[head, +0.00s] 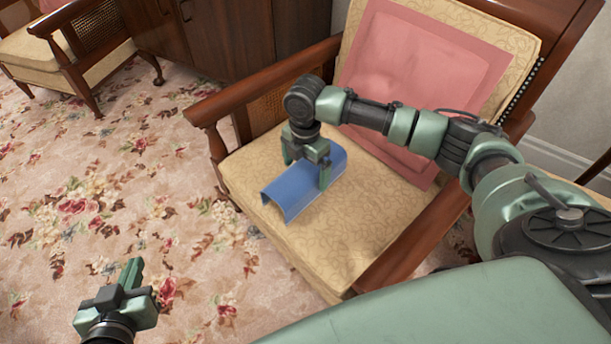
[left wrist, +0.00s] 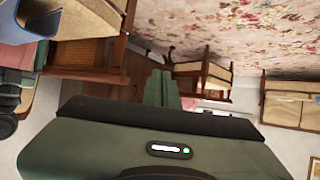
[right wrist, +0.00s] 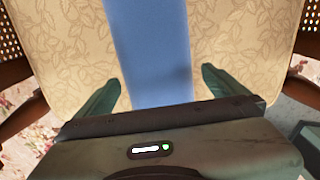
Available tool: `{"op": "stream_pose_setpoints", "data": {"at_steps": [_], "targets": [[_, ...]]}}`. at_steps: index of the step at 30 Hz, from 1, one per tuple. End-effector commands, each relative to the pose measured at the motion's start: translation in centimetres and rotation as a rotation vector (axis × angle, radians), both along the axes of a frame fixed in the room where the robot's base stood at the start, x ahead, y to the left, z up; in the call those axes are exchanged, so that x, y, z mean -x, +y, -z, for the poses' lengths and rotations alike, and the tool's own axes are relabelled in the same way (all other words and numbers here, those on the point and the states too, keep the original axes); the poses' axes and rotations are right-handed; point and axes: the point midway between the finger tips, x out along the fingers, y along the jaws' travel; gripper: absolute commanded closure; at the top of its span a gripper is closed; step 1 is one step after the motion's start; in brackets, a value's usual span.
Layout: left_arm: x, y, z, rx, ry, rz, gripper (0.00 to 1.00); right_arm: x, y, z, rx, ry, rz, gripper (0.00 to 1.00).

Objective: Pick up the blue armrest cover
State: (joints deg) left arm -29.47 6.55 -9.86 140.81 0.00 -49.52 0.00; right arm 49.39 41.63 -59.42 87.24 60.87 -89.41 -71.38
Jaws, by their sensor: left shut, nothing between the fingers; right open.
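The blue armrest cover (head: 288,193) is a bent, channel-like piece lying on the patterned seat cushion (head: 330,240) of the armchair. My right gripper (head: 306,172) is above it, pointing down, with one finger on each side of the cover. In the right wrist view the cover (right wrist: 148,50) runs between the two open fingers (right wrist: 160,88), with a gap on both sides. The cover's middle is partly hidden by the gripper in the head view. My left gripper (head: 134,272) is shut and empty over the carpet at the lower left.
A pink cloth (head: 425,75) lies over the chair's backrest and down onto the seat. Wooden armrests (head: 265,80) border the seat on both sides. A second chair (head: 75,60) and a dark wooden cabinet (head: 225,40) stand behind. The floral carpet (head: 120,190) at left is clear.

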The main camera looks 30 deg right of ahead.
Motion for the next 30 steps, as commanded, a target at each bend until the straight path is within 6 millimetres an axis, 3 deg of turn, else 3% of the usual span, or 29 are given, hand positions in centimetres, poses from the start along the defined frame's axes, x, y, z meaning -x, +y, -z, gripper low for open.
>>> {"op": "stream_pose_setpoints", "data": {"at_steps": [5, 9, 18, 28, 29, 30], "targets": [[-1.6, -0.8, -2.1, 0.033, -0.137, 0.009, 1.00, -0.1, -0.1, 1.4, 0.001, 0.002, 0.000, 0.00], [-2.7, -1.4, -4.9, 0.068, -0.288, 0.019, 1.00, -0.2, -0.1, 2.6, 0.001, 0.002, -0.001, 0.00], [-3.6, -2.4, -10.1, 0.135, -0.549, 0.036, 1.00, -0.3, -0.2, 4.8, 0.000, 0.000, -0.002, 0.00], [-3.5, -2.5, -11.1, 0.145, -0.588, 0.037, 1.00, -0.3, -0.2, 5.1, 0.001, 0.000, -0.001, 0.00], [-3.5, -2.5, -11.1, 0.145, -0.588, 0.037, 1.00, -0.3, -0.2, 5.1, 0.001, 0.000, -0.001, 0.03], [-3.5, -2.5, -11.1, 0.145, -0.588, 0.037, 1.00, -0.3, -0.2, 5.1, 0.001, 0.000, -0.001, 0.14]]}}
